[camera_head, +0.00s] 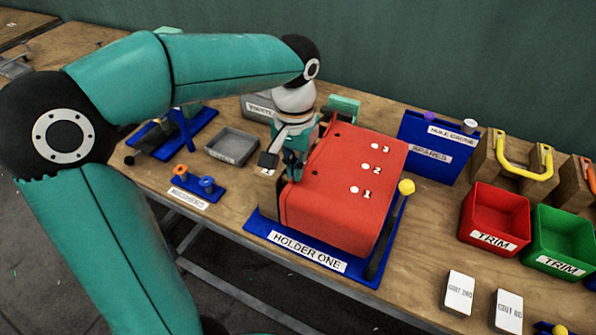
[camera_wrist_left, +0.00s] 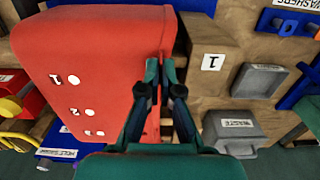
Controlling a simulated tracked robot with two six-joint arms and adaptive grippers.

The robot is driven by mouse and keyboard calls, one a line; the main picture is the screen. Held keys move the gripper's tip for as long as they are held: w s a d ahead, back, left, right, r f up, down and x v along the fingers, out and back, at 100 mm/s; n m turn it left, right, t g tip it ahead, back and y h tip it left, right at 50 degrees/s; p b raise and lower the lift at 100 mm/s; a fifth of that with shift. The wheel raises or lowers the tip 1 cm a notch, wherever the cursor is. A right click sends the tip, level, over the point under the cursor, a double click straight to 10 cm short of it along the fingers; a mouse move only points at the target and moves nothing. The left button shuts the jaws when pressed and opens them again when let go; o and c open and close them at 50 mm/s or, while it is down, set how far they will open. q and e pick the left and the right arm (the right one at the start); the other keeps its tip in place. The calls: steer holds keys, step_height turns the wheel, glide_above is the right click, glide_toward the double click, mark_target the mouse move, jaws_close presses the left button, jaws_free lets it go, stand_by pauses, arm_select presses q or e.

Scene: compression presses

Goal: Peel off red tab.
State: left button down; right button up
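A large red block (camera_head: 340,190) with white spots marked 1, 2 and 3 sits in the blue base labelled HOLDER ONE (camera_head: 310,252). It also fills the upper left of the left wrist view (camera_wrist_left: 95,65). My left gripper (camera_head: 293,172) points down at the block's left edge, beside a wooden block (camera_head: 268,190). In the left wrist view its fingertips (camera_wrist_left: 163,70) are close together, with a thin gap of red and brown between them. A narrow red strip (camera_wrist_left: 151,128) shows between the finger links; I cannot tell whether it is the tab or is gripped. My right gripper is out of view.
A red TRIM bin (camera_head: 495,215) and a green TRIM bin (camera_head: 560,240) stand at the right. White cards (camera_head: 459,293) lie in front of them. A yellow-knobbed lever (camera_head: 406,188) rises beside the holder. A grey tray (camera_head: 232,146) stands left of my gripper.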

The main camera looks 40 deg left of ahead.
arm_select(q)
steer(key=shift+r, duration=0.2)
steer(key=shift+r+p, duration=2.65)
steer(key=shift+r, duration=0.2)
